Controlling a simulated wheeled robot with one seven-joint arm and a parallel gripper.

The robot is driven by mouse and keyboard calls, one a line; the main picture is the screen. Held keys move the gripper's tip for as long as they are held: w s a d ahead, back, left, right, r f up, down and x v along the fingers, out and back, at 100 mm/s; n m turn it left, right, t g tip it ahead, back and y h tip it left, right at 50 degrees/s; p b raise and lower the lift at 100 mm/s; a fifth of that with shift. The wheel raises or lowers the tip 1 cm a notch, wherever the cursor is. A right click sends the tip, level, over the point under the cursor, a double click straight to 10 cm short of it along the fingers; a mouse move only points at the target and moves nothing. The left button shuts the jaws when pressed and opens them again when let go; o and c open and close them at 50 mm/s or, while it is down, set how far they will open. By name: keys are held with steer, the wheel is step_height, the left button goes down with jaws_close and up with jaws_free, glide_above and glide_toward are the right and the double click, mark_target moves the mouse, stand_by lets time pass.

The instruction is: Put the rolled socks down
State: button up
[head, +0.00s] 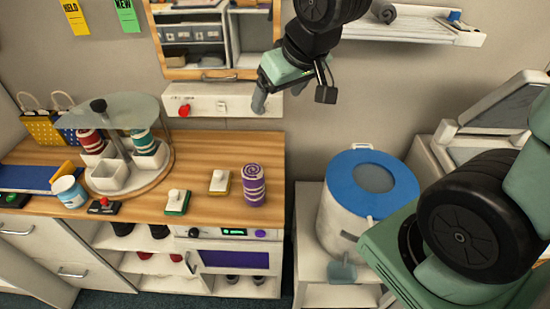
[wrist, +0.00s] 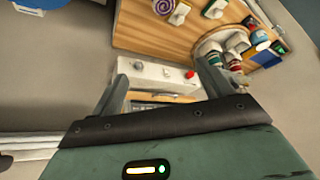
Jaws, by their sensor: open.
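A purple striped roll with a spiral top (head: 254,186), which looks like rolled socks, stands upright on the wooden counter (head: 225,150) near its right end. It also shows at the top edge of the wrist view (wrist: 214,8). My gripper (head: 260,98) is up by the wall, in front of the white ledge and well above the counter. In the wrist view my gripper (wrist: 163,85) has its fingers spread, with nothing held between them. Red (head: 90,141) and green (head: 143,141) striped rolls sit in the round carousel's cups.
Small switch blocks, a cup (head: 68,190) and the glass-topped carousel (head: 130,178) occupy the counter. A blue-lidded bin (head: 345,185) stands to the right.

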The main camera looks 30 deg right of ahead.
steer(key=s+a+f+n+g, duration=0.2)
steer(key=s+a, duration=0.4)
steer(key=s, duration=0.3)
steer(key=s+a+f+n+g, duration=0.3)
steer(key=s+a+n, duration=0.1)
steer(key=s, duration=0.5)
steer(key=shift+s+a+g, duration=0.3)
steer(key=shift+a+g, duration=0.1)
steer(key=shift+a, duration=0.5)
